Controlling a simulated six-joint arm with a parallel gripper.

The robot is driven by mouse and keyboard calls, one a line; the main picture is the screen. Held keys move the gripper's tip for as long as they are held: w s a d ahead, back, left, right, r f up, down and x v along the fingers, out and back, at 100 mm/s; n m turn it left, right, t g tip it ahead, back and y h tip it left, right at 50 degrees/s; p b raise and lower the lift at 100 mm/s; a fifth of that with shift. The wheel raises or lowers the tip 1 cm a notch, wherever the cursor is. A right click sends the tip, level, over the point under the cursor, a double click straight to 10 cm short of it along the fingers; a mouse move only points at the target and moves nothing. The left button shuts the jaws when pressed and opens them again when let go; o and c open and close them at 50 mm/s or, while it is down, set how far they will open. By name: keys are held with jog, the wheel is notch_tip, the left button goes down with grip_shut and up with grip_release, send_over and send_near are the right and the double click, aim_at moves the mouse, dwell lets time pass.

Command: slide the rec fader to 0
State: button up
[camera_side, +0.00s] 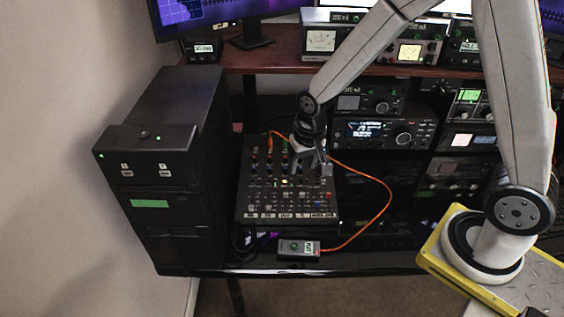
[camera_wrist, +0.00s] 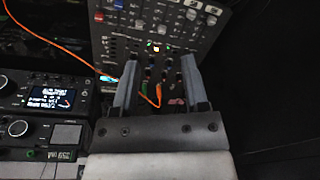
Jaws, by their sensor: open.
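The black mixer panel (camera_side: 245,192) lies on the desk in the side view, with rows of knobs and faders. It shows upside down in the wrist view (camera_wrist: 203,45). A red cap (camera_wrist: 122,5) and a blue cap (camera_wrist: 118,17) sit near its far left corner there, with several white caps beside them. The labels are too small to read, so I cannot tell which fader is rec or where it stands. My gripper (camera_wrist: 160,60) is open and empty, its two grey fingers apart over the knob area. In the side view my gripper (camera_side: 322,168) hangs over the mixer's right half.
An orange cable (camera_side: 385,195) runs from the mixer's back around its right side to a small grey box (camera_side: 298,248) in front. A black tower (camera_side: 160,180) stands close on the left. Radio units (camera_side: 380,133) fill the shelf on the right.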

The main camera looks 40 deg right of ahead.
aim_at(268, 206)
jog(key=w+a+f+m, duration=0.1)
jog(key=w+f, duration=0.1)
jog(key=f, duration=0.1)
jog(key=w+a+f+m+g, duration=0.1)
jog(key=w+a+f+m, duration=0.1)
jog(key=w+f, duration=0.1)
jog(key=w+a+f+m, duration=0.1)
jog(key=w+f, duration=0.2)
jog(key=shift+a+f+m, duration=0.15)
jog(key=shift+f+m, duration=0.25)
jog(key=shift+f, duration=0.15)
jog(key=shift+f, duration=3.7)
grip_shut()
